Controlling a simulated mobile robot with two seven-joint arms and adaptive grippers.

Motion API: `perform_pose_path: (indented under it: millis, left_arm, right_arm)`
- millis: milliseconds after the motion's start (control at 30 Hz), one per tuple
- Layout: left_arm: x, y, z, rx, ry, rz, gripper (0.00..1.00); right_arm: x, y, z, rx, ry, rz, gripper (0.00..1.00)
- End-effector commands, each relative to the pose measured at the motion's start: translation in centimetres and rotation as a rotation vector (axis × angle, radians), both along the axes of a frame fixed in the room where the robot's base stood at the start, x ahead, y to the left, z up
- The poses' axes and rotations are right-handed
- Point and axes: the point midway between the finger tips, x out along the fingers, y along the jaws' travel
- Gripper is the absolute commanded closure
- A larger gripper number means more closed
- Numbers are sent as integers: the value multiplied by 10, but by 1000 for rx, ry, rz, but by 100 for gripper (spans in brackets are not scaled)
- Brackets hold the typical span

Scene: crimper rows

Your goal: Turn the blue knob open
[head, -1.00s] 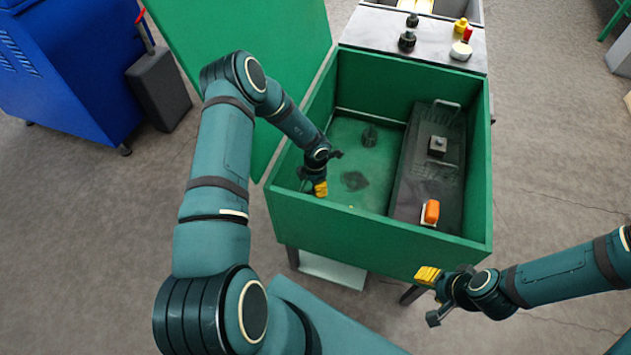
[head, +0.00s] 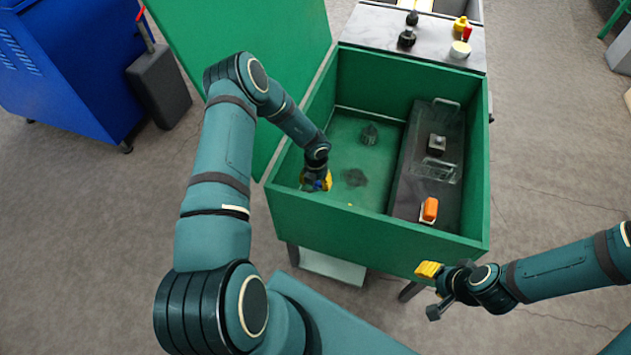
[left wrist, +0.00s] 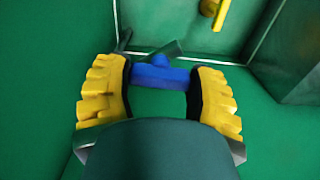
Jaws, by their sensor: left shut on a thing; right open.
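The blue knob (left wrist: 158,76) is between the two yellow fingers of my left gripper (left wrist: 158,88) in the left wrist view. The gripper is shut on it, with a finger at each side. In the head view my left gripper (head: 317,181) is low inside the green box, at its near left corner. A little blue shows there between the fingers; the rest of the knob is hidden. My right gripper (head: 431,271) is open and empty, outside the box at its front right.
The green box (head: 370,223) has tall walls around my left gripper. A dark raised block (head: 408,188) with an orange switch (head: 429,209) fills its right side. A panel with knobs (head: 435,47) is behind. A yellow part (left wrist: 215,11) shows ahead in the wrist view.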

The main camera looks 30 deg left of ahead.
Motion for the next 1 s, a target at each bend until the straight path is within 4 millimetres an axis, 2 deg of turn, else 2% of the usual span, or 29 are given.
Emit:
perform_pose_path:
  millis: [667,700,767,800,1000]
  left_arm:
    - [2,1,1,1,-4,64,77]
    - [2,1,1,1,-4,64,32]
    - [2,1,1,1,-4,64,11]
    - [2,1,1,1,-3,63,8]
    - [1,0,1,0,-2,62,8]
  right_arm:
    - [0,0,1,0,0,0,53]
    - [0,0,1,0,0,0,53]
    - [0,0,1,0,0,0,53]
    - [0,0,1,0,0,0,53]
    - [0,0,1,0,0,0,53]
